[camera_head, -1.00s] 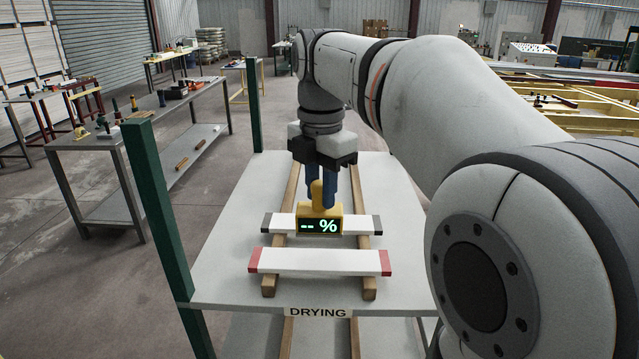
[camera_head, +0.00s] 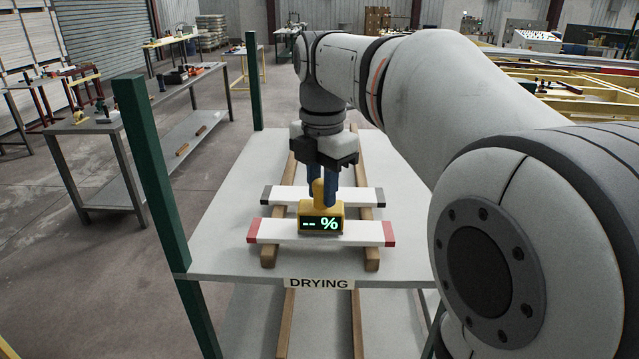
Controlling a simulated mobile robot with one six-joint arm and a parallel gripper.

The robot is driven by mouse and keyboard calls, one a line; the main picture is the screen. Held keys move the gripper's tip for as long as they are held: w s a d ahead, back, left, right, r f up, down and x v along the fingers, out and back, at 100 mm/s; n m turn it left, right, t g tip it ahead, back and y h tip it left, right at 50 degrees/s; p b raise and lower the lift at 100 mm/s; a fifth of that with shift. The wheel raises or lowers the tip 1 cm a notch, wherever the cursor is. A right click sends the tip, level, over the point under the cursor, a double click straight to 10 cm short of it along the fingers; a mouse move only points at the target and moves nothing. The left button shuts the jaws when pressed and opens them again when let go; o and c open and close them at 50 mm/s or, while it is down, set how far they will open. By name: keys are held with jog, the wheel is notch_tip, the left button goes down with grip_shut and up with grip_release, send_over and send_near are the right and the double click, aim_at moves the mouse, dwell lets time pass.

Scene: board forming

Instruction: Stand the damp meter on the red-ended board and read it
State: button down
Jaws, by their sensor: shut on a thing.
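The yellow damp meter (camera_head: 321,209) is in my gripper (camera_head: 322,186), whose blue fingers are shut on its upright handle. Its dark display faces me and reads "-- %" in green. The meter is upright over the middle of the red-ended board (camera_head: 275,231), the nearer white board. I cannot tell whether its underside touches the board. The dark-ended board (camera_head: 360,195) lies behind it, partly hidden by the meter and fingers.
Both boards lie across two wooden strips (camera_head: 371,262) on a grey shelf (camera_head: 215,245) labelled DRYING (camera_head: 319,284). A green post (camera_head: 152,170) stands at the left front corner and another (camera_head: 255,85) at the back left. A workbench (camera_head: 95,125) is farther left.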

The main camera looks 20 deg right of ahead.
jog(key=shift+f, duration=0.3)
jog(key=c, duration=0.8)
grip_release()
notch_tip(320, 180, up, 8)
jog(key=shift+f, duration=0.1)
dwell(0.4)
